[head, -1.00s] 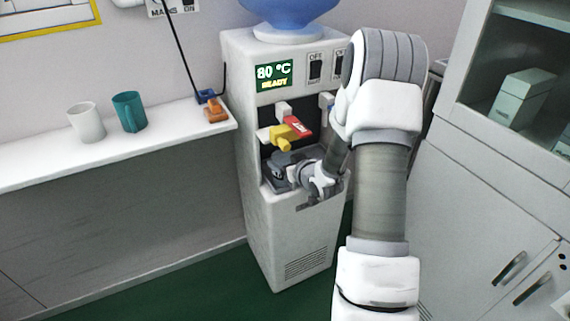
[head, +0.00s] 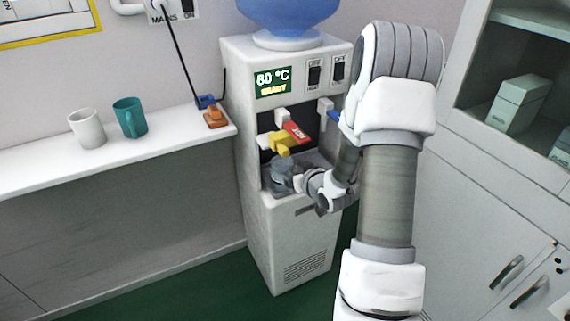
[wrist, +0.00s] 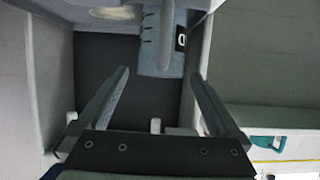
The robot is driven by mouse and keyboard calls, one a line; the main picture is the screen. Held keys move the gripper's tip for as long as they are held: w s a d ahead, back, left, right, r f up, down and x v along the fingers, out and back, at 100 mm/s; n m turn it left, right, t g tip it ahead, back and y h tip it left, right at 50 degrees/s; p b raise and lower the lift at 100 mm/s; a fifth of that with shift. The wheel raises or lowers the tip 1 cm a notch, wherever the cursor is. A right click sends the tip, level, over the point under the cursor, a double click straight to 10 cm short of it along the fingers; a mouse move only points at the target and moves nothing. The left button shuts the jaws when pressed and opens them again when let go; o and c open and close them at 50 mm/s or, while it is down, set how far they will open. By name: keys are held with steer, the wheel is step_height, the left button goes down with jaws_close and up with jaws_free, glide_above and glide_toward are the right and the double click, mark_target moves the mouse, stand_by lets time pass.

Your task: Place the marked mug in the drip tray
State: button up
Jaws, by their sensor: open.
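The marked mug, grey-blue with a small dark-and-white mark, stands in the drip tray (wrist: 150,102) of the water dispenser. It shows in the head view (head: 282,170), below the yellow and red taps, and in the wrist view (wrist: 158,45), with its handle and mark visible. My gripper (wrist: 159,73) is open and empty, its fingertips apart just short of the mug. In the head view my gripper (head: 298,183) is at the dispenser's recess, to the right of the mug, and partly hides the tray.
The white dispenser (head: 290,240) reads 80 °C READY and bears a blue bottle (head: 290,10). On the left shelf (head: 60,165) stand a white mug (head: 87,129) and a teal mug (head: 132,118), with an orange-and-blue item (head: 214,116) near its end. A grey cabinet (head: 470,200) stands on the right.

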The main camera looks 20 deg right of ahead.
steer(key=p+v, duration=0.1)
steer(key=v, duration=0.6)
steer(key=shift+s+r, duration=0.2)
steer(key=shift+s, duration=0.15)
steer(key=shift+w, duration=0.1)
